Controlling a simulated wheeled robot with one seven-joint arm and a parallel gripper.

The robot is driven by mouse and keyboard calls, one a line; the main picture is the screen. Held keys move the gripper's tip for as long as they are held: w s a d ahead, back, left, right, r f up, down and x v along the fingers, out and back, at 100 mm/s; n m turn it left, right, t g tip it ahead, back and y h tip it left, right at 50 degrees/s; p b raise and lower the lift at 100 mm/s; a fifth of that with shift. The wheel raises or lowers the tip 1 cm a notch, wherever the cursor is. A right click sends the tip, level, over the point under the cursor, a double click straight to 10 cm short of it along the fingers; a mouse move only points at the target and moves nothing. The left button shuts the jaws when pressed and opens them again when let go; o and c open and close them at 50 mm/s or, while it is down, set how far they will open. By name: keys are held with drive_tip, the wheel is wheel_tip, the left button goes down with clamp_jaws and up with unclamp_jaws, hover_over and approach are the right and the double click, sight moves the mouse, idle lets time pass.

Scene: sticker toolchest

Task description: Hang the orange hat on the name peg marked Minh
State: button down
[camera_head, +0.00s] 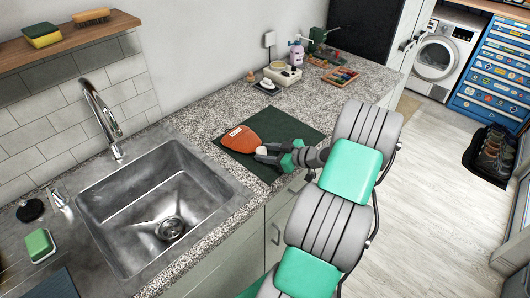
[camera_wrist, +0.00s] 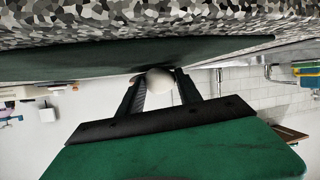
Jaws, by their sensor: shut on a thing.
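The orange hat (camera_head: 239,138) lies on a dark green mat (camera_head: 290,128) on the speckled counter, right of the sink. It has a small pale label and a white bobble (camera_head: 261,151) at its right end. My gripper (camera_head: 264,153) reaches in from the right, low over the mat, and is shut on the bobble. In the wrist view the white bobble (camera_wrist: 160,80) sits between the two dark fingers; the orange part of the hat is hidden there. No name peg marked Minh can be made out in either view.
The steel sink (camera_head: 100,197) with its tap (camera_head: 104,115) lies left of the mat. A soap bottle (camera_head: 296,53), a white box (camera_head: 283,73) and a tray (camera_head: 340,77) stand farther back. A blue drawer chest (camera_head: 490,75) and a shoe tray (camera_head: 484,176) are far right, past open floor.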

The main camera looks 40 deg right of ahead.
drive_tip(key=shift+f, duration=0.15)
drive_tip(key=c, duration=1.2)
unclamp_jaws()
drive_tip(key=shift+c, duration=0.2)
drive_tip(key=o, duration=0.4)
drive_tip(key=shift+p, duration=0.35)
